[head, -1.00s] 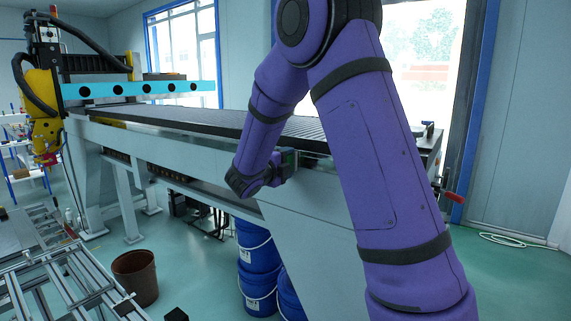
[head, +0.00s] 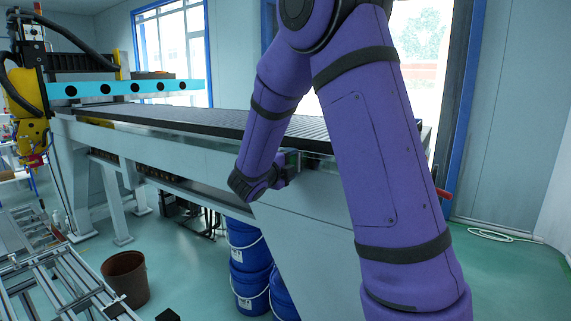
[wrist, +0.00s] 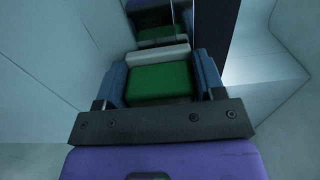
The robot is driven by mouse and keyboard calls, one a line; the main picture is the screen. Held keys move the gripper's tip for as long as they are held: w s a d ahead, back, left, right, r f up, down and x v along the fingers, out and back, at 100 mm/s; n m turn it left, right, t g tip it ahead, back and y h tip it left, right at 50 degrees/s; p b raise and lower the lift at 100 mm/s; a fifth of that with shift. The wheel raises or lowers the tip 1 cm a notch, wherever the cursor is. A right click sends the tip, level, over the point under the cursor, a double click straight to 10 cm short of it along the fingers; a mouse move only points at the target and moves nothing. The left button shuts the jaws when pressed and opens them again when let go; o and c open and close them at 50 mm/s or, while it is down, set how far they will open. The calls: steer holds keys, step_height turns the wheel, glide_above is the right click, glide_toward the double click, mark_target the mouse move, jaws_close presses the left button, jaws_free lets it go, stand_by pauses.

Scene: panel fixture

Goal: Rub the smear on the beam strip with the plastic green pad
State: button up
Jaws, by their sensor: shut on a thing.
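The green pad (wrist: 160,82) lies between the two blue-grey fingers of my gripper (wrist: 161,66) in the wrist view, and the gripper is shut on it. A pale edge runs along the pad's far side, and a dark, glossy surface (wrist: 183,14) lies beyond, with a green reflection. In the head view my gripper (head: 290,167) is at the side of the long grey machine beam (head: 215,150), with a bit of green (head: 293,157) showing. Whether the pad touches the beam I cannot tell. I cannot make out the smear; my arm hides part of the beam.
A slatted machine bed (head: 215,122) lies above the beam. Blue buckets (head: 247,246) stand under it. A brown bin (head: 126,279) and metal frames (head: 62,268) are at the lower left. A yellow machine head (head: 28,140) hangs at the far left.

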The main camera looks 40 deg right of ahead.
mark_target(326, 166)
steer(key=shift+s+d, duration=0.65)
steer(key=shift+s, duration=1)
steer(key=shift+s+d, duration=0.6)
steer(key=shift+s, duration=1)
steer(key=shift+s+d, duration=0.65)
steer(key=shift+s, duration=1)
steer(key=shift+w, duration=0.15)
steer(key=w+a, duration=0.5)
steer(key=w, duration=0.8)
steer(key=shift+w, duration=0.35)
steer(key=shift+a, duration=0.1)
steer(key=shift+v, duration=3)
steer(key=shift+v, duration=1.5)
